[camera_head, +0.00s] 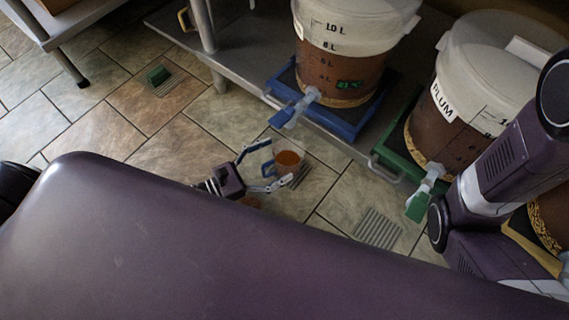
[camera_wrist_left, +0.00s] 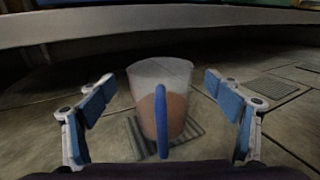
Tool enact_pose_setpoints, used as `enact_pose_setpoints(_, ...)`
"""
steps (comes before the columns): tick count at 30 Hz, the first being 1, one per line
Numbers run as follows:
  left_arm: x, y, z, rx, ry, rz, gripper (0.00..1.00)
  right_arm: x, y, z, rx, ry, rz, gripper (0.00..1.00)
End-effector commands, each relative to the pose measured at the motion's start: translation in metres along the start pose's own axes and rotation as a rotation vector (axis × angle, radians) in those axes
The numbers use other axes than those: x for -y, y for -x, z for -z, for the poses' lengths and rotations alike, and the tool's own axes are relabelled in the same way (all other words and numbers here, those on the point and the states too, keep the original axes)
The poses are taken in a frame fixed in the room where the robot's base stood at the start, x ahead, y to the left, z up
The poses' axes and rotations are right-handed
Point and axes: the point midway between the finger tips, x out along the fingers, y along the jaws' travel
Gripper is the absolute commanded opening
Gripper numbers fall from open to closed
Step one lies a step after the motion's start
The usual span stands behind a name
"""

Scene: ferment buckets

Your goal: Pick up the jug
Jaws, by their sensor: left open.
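The jug (camera_head: 289,158) is a clear cup with orange-brown liquid in its lower part and a blue handle. It stands upright on a floor grate below the blue-tapped bucket. In the left wrist view the jug (camera_wrist_left: 173,82) is centred, with its blue handle (camera_wrist_left: 161,122) facing me. My left gripper (camera_head: 279,161) is open, its fingers pointing at the jug from the handle side. In the left wrist view the gripper (camera_wrist_left: 160,82) has one blue-padded finger on each side of the jug, with gaps visible. My right gripper is not in view.
A bucket (camera_head: 340,60) with a blue tap (camera_head: 290,112) stands on a blue tray on the low metal shelf (camera_head: 245,75). A PLUM bucket (camera_head: 450,100) with a green tap (camera_head: 419,204) stands right. Another floor grate (camera_head: 377,228) lies clear. A green object (camera_head: 158,75) sits farther left.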

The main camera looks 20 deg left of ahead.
Motion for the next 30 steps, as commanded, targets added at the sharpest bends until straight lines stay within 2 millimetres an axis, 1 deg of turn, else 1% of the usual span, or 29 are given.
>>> enact_pose_setpoints(1,0.001,-0.009,0.004,0.004,-0.001,0.002,0.83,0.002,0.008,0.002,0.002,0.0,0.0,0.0)
enact_pose_setpoints(3,0.001,-0.018,0.003,0.002,-0.001,0.002,0.83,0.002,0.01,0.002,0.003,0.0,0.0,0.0)
enact_pose_setpoints(6,0.001,-0.025,0.002,0.001,0.0,0.001,0.83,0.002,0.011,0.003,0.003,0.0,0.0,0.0)
enact_pose_setpoints(14,0.001,-0.027,0.001,0.0,0.001,0.001,0.82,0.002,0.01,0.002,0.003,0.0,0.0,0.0)
enact_pose_setpoints(27,0.001,-0.026,0.001,-0.001,0.002,0.0,0.34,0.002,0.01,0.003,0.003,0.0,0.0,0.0)
enact_pose_setpoints(28,0.001,-0.026,0.001,-0.001,0.002,0.0,0.31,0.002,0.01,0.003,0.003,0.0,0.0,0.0)
enact_pose_setpoints(30,0.001,-0.027,0.0,0.002,0.001,0.001,0.29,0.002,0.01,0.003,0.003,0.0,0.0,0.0)
